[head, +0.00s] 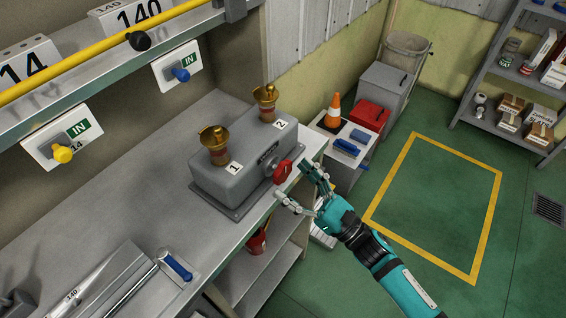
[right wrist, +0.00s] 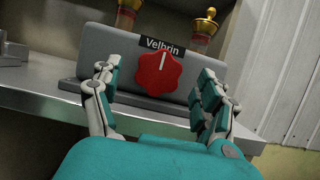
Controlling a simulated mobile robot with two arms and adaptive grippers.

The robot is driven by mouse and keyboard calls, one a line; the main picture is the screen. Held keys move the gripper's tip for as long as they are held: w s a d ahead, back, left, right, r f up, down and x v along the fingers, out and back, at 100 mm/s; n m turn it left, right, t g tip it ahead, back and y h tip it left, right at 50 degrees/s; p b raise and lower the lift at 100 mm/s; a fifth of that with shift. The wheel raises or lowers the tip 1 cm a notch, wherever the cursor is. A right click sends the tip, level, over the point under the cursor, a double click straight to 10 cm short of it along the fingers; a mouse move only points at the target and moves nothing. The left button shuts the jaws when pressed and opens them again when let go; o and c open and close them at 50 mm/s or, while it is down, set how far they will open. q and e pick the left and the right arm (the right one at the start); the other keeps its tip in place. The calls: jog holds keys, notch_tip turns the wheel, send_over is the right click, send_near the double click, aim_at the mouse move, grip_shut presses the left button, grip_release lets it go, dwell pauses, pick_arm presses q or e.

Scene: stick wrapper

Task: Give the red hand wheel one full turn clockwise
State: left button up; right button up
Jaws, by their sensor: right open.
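The red hand wheel (head: 282,172) is on the side face of a grey machine box (head: 235,172) on the bench. In the right wrist view the wheel (right wrist: 158,74) is a lobed red knob with a white mark pointing nearly straight up, under a "Velbrin" label. My right gripper (head: 298,186) is open in front of the wheel. In the right wrist view its fingers (right wrist: 158,100) stand to the left and right of the wheel, apart from it. The left gripper is not in view.
Two brass cups (head: 215,140) marked 1 and 2 stand on the box. The metal bench (head: 150,215) runs along the left. A trolley (head: 345,150) with a cone stands behind my right gripper. A yellow-outlined floor area (head: 435,205) is clear.

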aim_at(286, 173)
jog(key=shift+p+x, duration=0.35)
jog(key=shift+x, duration=1.55)
jog(key=c, duration=1.2)
jog(key=shift+m, duration=0.3)
jog(key=m+t+h, duration=0.1)
jog(key=m, duration=0.1)
jog(key=m+t+h, duration=0.1)
jog(key=m, duration=0.1)
jog(key=shift+m, duration=0.4)
jog(key=shift+d+m+t+h+p, duration=0.1)
jog(key=shift+m+t+h+p, duration=0.45)
jog(key=shift+m, duration=1.65)
jog(key=shift+w+h, duration=0.1)
jog(key=shift+h, duration=0.55)
